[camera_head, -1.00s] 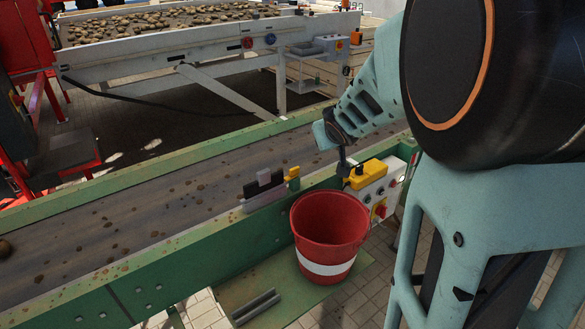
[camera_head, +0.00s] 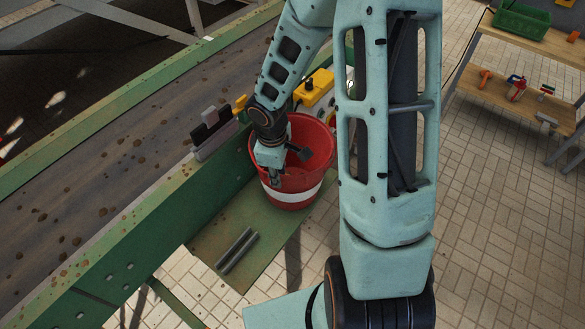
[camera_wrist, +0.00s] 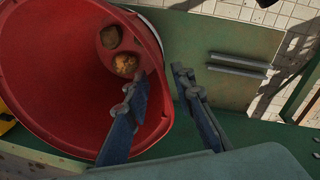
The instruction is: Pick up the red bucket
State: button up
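The red bucket (camera_head: 315,165) with a white band stands upright on a green platform beside the conveyor. My gripper (camera_head: 276,178) is at the bucket's left near side in the head view, and my arm hides part of the bucket. My gripper (camera_wrist: 160,82) is open there. One finger is over the bucket's inside and the other is outside, with the rim between them. I cannot tell whether either finger touches the bucket.
The green-framed conveyor (camera_head: 160,215) runs along the left, close to the bucket. A yellow-topped control box (camera_head: 314,88) is behind the bucket. Two grey bars (camera_head: 237,250) lie on the green platform (camera_head: 279,235). A wooden shelf (camera_head: 525,60) stands far right; tiled floor on the right is clear.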

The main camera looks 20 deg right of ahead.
aim_at(281, 191)
notch_tip(281, 191, down, 3)
jog(key=shift+w+d, duration=0.1)
jog(key=shift+w, duration=0.05)
jog(key=f+b, duration=0.1)
jog(key=f, duration=0.4)
jog(key=shift+d, duration=0.2)
grip_shut()
jog(key=shift+w, duration=0.1)
